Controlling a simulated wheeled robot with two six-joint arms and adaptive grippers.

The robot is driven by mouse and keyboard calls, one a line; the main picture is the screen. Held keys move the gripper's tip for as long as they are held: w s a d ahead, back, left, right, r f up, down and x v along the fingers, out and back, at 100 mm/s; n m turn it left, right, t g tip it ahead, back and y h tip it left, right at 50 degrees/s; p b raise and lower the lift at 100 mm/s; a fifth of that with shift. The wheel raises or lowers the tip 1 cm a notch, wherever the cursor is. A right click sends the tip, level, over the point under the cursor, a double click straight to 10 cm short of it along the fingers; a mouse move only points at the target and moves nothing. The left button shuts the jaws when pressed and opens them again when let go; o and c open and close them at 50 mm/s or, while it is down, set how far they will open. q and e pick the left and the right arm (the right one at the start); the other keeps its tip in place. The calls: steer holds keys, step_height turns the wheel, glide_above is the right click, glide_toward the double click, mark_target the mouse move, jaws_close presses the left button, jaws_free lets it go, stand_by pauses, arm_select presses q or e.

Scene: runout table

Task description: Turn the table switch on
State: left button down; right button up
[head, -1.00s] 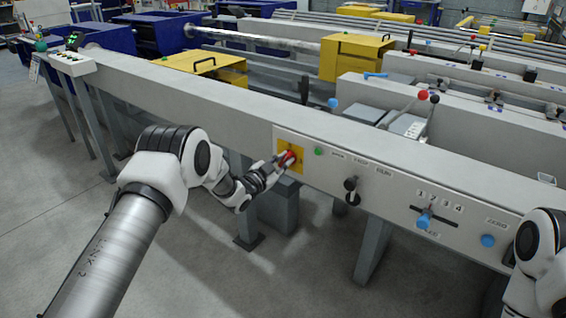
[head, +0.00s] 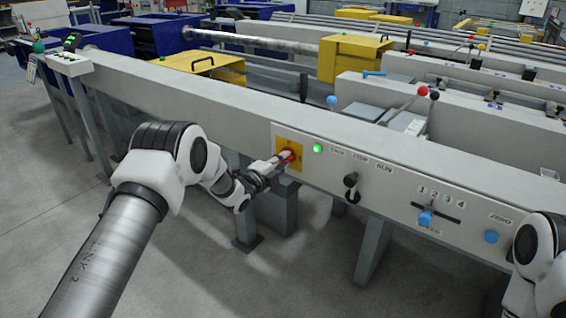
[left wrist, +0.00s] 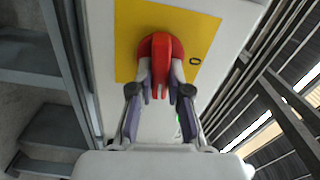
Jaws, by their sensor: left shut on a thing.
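The table switch is a red rotary handle (head: 287,155) on a yellow plate (head: 296,167), set in the left part of the grey front panel. In the left wrist view the red handle (left wrist: 161,48) lies between my fingers, on the yellow plate (left wrist: 128,35) marked 0. My left gripper (head: 275,163) is shut on the handle, and its fingers hide part of it in the head view. A green lamp (head: 317,148) right of the plate glows brightly. Of my right arm only a link shows at the right edge; its gripper is out of view.
Right of the lamp the panel carries a black selector knob (head: 351,181), a blue-knobbed slider (head: 425,219) marked 1 to 4 and a blue button (head: 490,237). A leg (head: 375,235) stands below the panel. The floor (head: 200,270) in front is clear.

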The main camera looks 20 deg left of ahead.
arm_select(q)
steer(key=shift+m, duration=0.9)
steer(key=c, duration=1.1)
jaws_free()
steer(key=shift+f, duration=0.1)
steer(key=v, duration=1.2)
